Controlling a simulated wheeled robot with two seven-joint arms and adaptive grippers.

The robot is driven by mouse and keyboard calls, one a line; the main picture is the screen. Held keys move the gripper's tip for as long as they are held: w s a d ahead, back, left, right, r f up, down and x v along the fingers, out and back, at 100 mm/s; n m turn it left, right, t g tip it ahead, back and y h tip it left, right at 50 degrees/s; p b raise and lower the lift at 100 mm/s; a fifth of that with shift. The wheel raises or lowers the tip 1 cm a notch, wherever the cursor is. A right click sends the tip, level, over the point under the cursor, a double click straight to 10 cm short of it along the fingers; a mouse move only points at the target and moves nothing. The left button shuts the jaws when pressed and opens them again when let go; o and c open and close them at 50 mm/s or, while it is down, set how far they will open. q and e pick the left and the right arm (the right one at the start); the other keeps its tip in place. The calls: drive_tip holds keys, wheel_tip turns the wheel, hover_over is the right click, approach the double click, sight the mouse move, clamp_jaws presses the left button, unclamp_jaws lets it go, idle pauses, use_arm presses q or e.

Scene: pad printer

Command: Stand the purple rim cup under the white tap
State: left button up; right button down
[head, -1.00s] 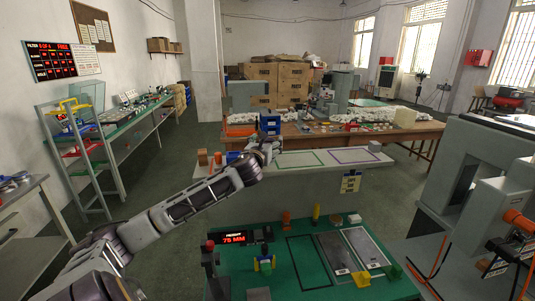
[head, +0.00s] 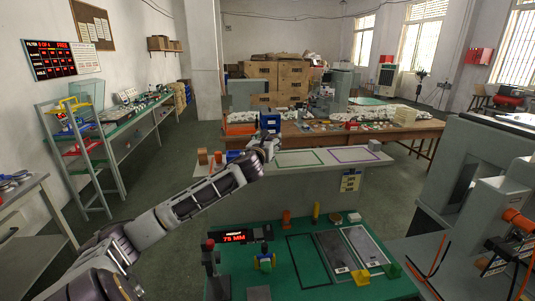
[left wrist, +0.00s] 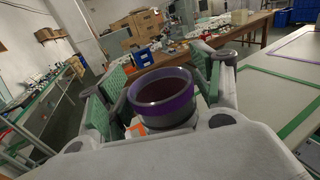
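The purple rim cup (left wrist: 162,95), dark with a purple band around its mouth, sits between the green-padded fingers of my left gripper (left wrist: 162,88) in the left wrist view. The pads appear to press on both its sides, and its open mouth faces the camera. In the head view my left gripper (head: 268,147) is over the far-left part of the pale counter (head: 330,173); the cup cannot be made out there. I cannot pick out the white tap in either view. My right gripper is not in view.
The counter has a green outline (head: 300,158) and a purple outline (head: 353,155), both empty. The green work table (head: 300,270) with several fixtures is nearer.

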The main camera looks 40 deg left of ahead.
use_arm(q)
drive_tip(key=c, duration=0.7)
drive_tip(key=shift+r, duration=0.15)
drive_tip(key=shift+c, duration=0.2)
wheel_tip(320, 180, up, 10)
drive_tip(key=shift+p, duration=0.3)
idle(0.4)
